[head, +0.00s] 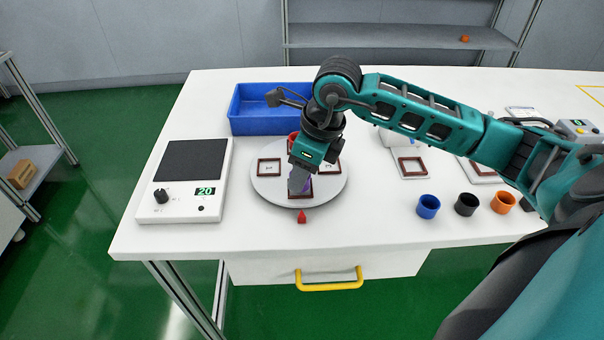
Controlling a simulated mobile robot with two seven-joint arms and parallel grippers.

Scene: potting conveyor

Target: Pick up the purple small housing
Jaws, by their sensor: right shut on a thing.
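The purple small housing (307,186) shows only as a small purple patch at the tip of my right gripper (300,186). The gripper points down over the front part of a round grey turntable (268,190) and is shut on the housing. A brown square frame (300,196) lies on the turntable right under the gripper. Whether the housing touches the frame is hidden by the fingers. My left gripper does not show.
Other brown frames (269,167) lie on the turntable, with a red cup (293,138) behind. Blue (428,207), black (466,204) and orange (502,202) cups stand right.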

